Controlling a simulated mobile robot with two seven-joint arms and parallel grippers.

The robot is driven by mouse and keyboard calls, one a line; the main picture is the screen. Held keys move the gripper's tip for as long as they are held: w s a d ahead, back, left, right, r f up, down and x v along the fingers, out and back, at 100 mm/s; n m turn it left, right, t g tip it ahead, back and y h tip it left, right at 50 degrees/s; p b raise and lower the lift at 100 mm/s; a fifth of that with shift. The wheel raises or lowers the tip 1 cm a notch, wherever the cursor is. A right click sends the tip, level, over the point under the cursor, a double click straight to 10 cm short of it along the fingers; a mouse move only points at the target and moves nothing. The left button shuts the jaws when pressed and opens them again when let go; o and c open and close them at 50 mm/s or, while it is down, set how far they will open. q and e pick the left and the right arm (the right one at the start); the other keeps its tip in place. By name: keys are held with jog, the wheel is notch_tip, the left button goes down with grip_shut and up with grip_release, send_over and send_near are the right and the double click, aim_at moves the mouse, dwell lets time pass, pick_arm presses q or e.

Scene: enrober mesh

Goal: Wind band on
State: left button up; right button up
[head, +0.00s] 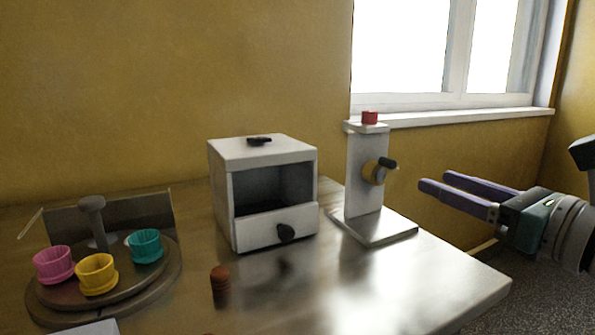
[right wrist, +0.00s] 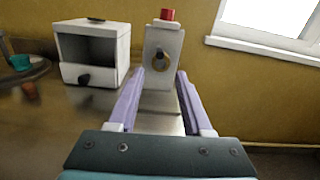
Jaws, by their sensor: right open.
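A white upright stand (head: 364,190) on a flat base stands near the right side of the table. It carries a yellowish round hub with a dark crank knob (head: 388,163) on its side and a red cap (head: 370,117) on top. My right gripper (head: 432,182) is open and empty, to the right of the stand and apart from it. In the right wrist view the stand (right wrist: 162,84) and its round hub (right wrist: 160,62) show beyond and between the two purple fingers (right wrist: 158,80). I cannot make out a band for certain. My left gripper is not in view.
A white box (head: 262,150) with an open front and a knobbed drawer stands left of the stand. A round turntable (head: 62,302) with pink, yellow and teal cups is at the left. A small reddish-brown stack (head: 220,280) stands in front. The table's right front is clear.

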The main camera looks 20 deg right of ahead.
aim_at(394, 164)
jog(key=w, duration=0.9)
jog(key=shift+w+a, duration=0.35)
grip_shut()
